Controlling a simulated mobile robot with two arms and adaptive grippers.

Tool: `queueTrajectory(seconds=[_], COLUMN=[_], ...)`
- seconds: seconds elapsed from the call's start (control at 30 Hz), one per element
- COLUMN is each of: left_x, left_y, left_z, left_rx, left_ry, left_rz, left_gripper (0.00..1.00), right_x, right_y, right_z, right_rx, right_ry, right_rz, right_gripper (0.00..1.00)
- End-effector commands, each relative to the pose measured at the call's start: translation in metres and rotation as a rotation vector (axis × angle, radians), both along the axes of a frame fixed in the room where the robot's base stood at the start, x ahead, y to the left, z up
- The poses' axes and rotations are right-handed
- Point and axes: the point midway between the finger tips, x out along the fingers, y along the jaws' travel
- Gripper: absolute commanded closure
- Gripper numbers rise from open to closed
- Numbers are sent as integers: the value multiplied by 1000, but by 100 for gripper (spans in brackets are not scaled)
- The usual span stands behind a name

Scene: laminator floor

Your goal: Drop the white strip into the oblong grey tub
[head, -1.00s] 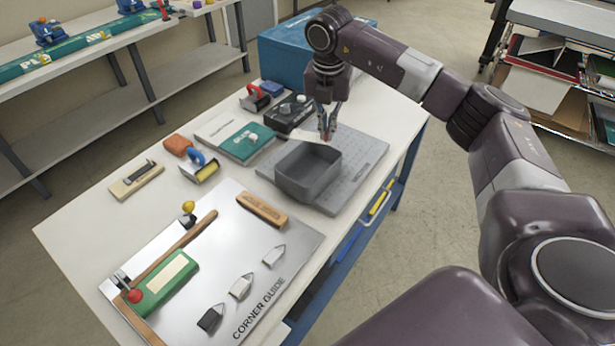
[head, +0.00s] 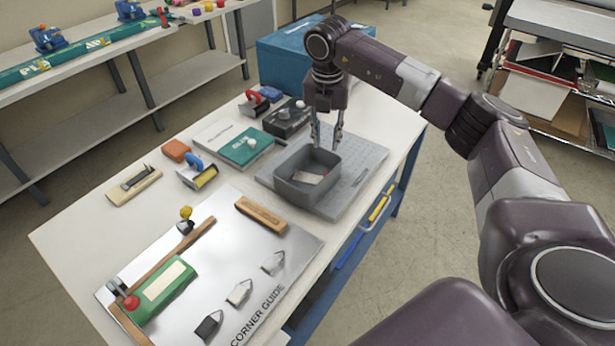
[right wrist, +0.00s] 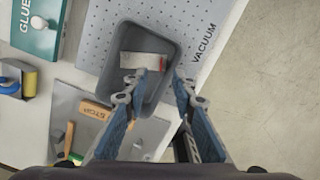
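The oblong grey tub (head: 306,190) stands on a perforated grey plate on the white table; it also shows in the right wrist view (right wrist: 168,38). The white strip (head: 306,177) lies inside the tub on its floor. In the right wrist view the strip (right wrist: 140,61) has a small red mark at one end. My right gripper (head: 326,146) is above the tub's far rim, fingers pointing down. In the right wrist view its fingers (right wrist: 159,82) are apart with nothing between them. My left gripper is not in view.
The perforated plate (head: 362,165) lies around the tub. A metal corner-guide board (head: 225,255) with a wooden stop is in front. A blue box (head: 290,58) stands behind.

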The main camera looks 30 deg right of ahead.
Motion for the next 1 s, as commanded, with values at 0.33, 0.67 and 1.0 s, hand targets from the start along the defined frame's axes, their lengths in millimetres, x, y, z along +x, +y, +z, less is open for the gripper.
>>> queueTrajectory(seconds=[0.33,0.67,1.0], left_x=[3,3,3], left_y=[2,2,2], left_z=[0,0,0], left_rx=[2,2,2], left_ry=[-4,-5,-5], left_rz=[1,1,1], left_gripper=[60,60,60], right_x=[-4,-8,-9], right_y=[6,10,10], right_z=[67,112,115], right_rx=[1,1,1], right_ry=[-6,-3,-1], right_rz=[2,0,0], right_gripper=[75,75,75])
